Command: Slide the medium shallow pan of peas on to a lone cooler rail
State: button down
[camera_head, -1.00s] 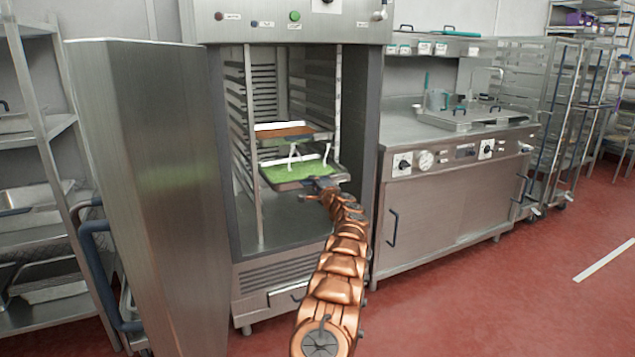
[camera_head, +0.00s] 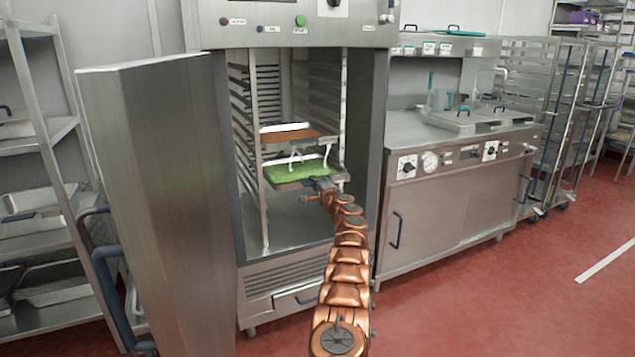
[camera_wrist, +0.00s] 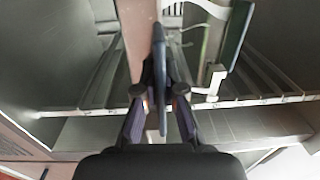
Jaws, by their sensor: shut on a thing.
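The shallow pan of peas (camera_head: 290,176) is inside the open cooler cabinet (camera_head: 235,215), its green contents showing below a pan of brown food (camera_head: 283,138). White upright handle-like pieces stand at the peas pan. My gripper (camera_head: 316,186) is at the pan's front right part, shut on it. In the wrist view my gripper (camera_wrist: 160,98) is closed on a thin blue-grey edge (camera_wrist: 161,75). Whether the pan rests on its rails at both sides is too small to tell.
The cabinet's door (camera_head: 155,190) stands open at the left, with a shelf rack (camera_head: 45,140) beyond it. A steel counter unit (camera_head: 455,195) stands close on the right. Ladder rails (camera_head: 243,130) line the cabinet. Red floor is clear at the right.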

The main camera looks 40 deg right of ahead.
jog(key=shift+r, duration=0.2)
jog(key=c, duration=1.6)
grip_release()
jog(key=shift+a, duration=0.1)
jog(key=o, duration=0.4)
jog(key=shift+c, duration=0.2)
jog(key=shift+o, duration=0.2)
jog(key=shift+f, duration=0.1)
jog(key=shift+f, duration=0.1)
jog(key=o, duration=0.5)
jog(key=shift+s+b, duration=0.35)
jog(key=shift+b, duration=0.65)
jog(key=shift+s+b, duration=0.25)
jog(key=shift+b, duration=0.35)
